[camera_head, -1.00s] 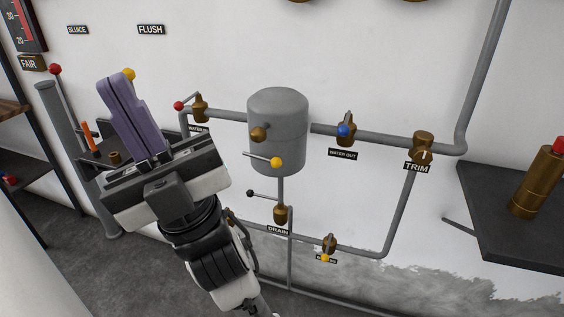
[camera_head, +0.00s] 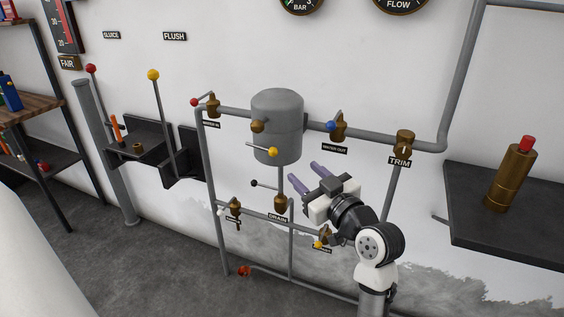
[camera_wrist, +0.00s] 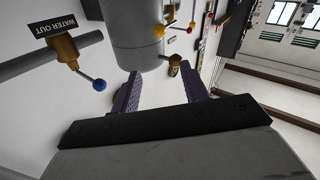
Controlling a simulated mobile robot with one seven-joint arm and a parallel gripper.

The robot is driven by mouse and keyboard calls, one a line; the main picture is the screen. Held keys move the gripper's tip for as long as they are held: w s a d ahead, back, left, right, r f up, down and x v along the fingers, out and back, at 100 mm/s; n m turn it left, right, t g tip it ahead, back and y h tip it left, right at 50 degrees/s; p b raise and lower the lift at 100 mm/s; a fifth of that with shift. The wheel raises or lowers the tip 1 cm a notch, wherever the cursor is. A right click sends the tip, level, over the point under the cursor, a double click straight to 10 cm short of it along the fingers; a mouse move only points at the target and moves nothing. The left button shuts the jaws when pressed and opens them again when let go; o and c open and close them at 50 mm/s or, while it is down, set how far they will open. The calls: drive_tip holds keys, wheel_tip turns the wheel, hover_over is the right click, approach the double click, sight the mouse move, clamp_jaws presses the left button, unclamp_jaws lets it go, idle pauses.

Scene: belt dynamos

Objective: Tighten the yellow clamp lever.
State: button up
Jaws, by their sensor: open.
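The yellow clamp lever (camera_head: 273,151) is a thin, nearly level grey rod with a yellow ball at its right end, on the lower front of the grey tank (camera_head: 278,115). In the wrist view, which is upside down, its yellow ball (camera_wrist: 159,30) shows beside the tank (camera_wrist: 139,45). My gripper (camera_head: 307,176) is open and empty, its two purple fingers apart. In the head view it appears right of and below the yellow ball, with a gap.
The blue-knobbed water-out valve (camera_head: 337,127) is right of the tank, the red-knobbed valve (camera_head: 212,105) left. A black-knobbed drain valve (camera_head: 280,203) is below. A tall yellow-knobbed lever (camera_head: 153,75) stands left. A dark shelf (camera_head: 465,210) holds a brass cylinder (camera_head: 511,175) at right.

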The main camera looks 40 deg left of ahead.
sight(276, 154)
drive_tip(key=shift+g, duration=0.4)
drive_tip(key=p+x, duration=0.1)
drive_tip(key=x, duration=0.3)
drive_tip(key=f+p+x, duration=0.1)
drive_tip(key=x, duration=0.3)
drive_tip(key=p+x, duration=0.1)
drive_tip(key=x, duration=0.3)
drive_tip(key=shift+w+a+f, duration=0.25)
drive_tip(key=shift+w+f, duration=0.1)
drive_tip(key=shift+f, duration=0.05)
clamp_jaws()
